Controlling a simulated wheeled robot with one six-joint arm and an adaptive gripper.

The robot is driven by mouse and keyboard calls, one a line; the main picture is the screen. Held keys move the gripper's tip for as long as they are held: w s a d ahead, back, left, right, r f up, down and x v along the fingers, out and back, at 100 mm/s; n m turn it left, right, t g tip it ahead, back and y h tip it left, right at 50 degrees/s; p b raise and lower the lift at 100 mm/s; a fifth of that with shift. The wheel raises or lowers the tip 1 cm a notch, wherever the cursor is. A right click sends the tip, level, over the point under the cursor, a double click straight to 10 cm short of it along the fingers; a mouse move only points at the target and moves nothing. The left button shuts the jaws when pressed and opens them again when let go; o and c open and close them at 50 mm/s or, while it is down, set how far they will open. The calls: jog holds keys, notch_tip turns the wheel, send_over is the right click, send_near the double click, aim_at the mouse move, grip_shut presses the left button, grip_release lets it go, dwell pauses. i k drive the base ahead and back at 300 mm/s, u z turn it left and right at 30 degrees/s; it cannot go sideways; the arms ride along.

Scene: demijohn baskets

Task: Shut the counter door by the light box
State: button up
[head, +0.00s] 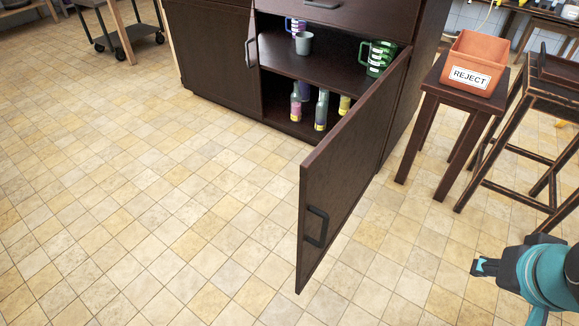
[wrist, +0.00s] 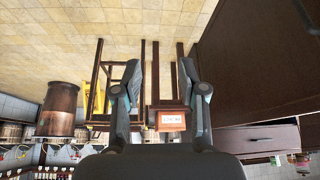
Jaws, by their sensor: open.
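The dark brown counter door (head: 345,165) stands wide open in the head view, swung out over the floor from the counter's right side. Its black bar handle (head: 316,227) is near the free edge. My gripper (head: 480,266) is at the lower right, right of the door and apart from it. In the wrist view, my gripper (wrist: 160,68) has its fingers spread with nothing held between them. A large dark brown panel (wrist: 255,65) fills the right of that view; I cannot tell for sure whether it is the door. I cannot make out a light box.
The counter (head: 210,45) holds bottles (head: 321,110), a grey cup (head: 303,43) and a green jug (head: 377,58) on its open shelves. A stool (head: 436,92) bears an orange REJECT bin (head: 474,62); a taller stool (head: 535,115) stands right of it. The tiled floor (head: 130,220) left of the door is clear.

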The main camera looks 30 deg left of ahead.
aim_at(334, 176)
jog(key=u, duration=0.75)
jog(key=i, duration=0.5)
jog(key=u, duration=0.7)
jog(key=k, duration=0.65)
jog(key=z, duration=0.4)
